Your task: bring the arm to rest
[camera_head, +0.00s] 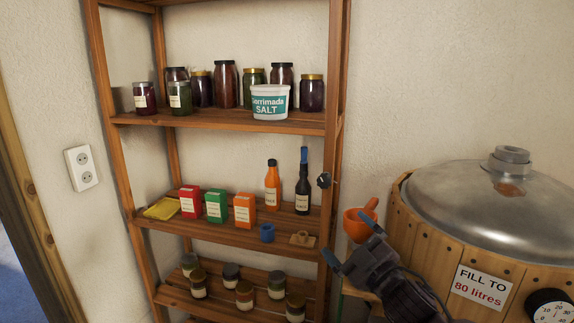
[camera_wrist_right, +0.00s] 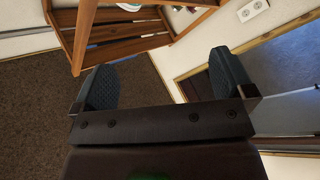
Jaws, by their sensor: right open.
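My right gripper (camera_head: 354,252) shows in the head view at the lower right, in front of the wooden shelf unit's right side and left of the wooden vat. Its two blue-tipped fingers are spread apart with nothing between them. In the right wrist view the open fingers (camera_wrist_right: 163,80) also show, with carpet, part of the shelf and the wall beyond. My left gripper is in neither view.
A wooden vat (camera_head: 405,225) with a metal lid is at the right.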

